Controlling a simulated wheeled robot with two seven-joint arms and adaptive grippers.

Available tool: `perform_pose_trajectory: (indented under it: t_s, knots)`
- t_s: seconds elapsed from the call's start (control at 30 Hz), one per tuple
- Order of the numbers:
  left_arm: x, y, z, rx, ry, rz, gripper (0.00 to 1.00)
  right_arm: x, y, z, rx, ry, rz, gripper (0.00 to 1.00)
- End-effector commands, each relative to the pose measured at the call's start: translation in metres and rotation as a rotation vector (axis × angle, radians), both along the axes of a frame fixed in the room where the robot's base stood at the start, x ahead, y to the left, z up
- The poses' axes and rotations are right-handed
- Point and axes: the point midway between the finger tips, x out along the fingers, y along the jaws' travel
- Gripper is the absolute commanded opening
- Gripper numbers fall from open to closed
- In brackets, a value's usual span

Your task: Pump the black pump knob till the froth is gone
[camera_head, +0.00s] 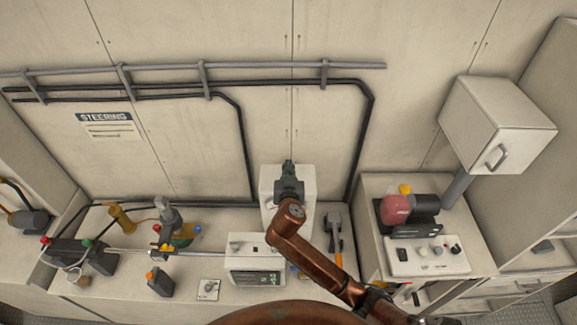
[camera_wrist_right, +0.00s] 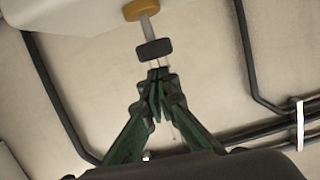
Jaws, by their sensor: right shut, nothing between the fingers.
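The black pump knob (camera_wrist_right: 154,49) shows in the right wrist view, on a pale rod that comes out of a yellow-brown collar (camera_wrist_right: 140,10). My right gripper (camera_wrist_right: 158,73) is shut and empty, its tips close to the knob's end; I cannot tell whether they touch it. In the head view the right gripper (camera_head: 288,170) is over a white upright box (camera_head: 270,178), and it and the arm cover part of that box. The knob is not clear in the head view. No froth can be made out. My left gripper is not in view.
A white unit with a dark display (camera_head: 254,278) stands on the bench below my arm. An orange-handled tool (camera_head: 338,258) lies right of it. Pipes and valves (camera_head: 167,215) fill the bench's left. A red motor (camera_head: 395,208) and a white cabinet (camera_head: 490,110) are at right.

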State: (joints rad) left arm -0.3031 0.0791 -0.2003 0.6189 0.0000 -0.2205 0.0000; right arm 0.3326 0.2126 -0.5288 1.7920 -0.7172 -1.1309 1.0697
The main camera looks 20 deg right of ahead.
Motion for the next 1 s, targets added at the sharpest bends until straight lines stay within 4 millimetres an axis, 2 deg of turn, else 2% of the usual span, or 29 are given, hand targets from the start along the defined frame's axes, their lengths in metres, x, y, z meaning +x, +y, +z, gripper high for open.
perform_pose_trajectory:
  t_s: [0.5,0.83,1.0]
  knots:
    - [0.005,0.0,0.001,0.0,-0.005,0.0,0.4,0.0,0.0,-0.009,0.001,0.0,0.001,0.0]
    - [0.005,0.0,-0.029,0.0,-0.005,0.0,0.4,-0.001,0.001,-0.042,0.003,0.002,0.0,0.0]
    - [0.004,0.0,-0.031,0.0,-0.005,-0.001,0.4,-0.001,0.0,-0.045,0.001,0.004,-0.001,0.0]
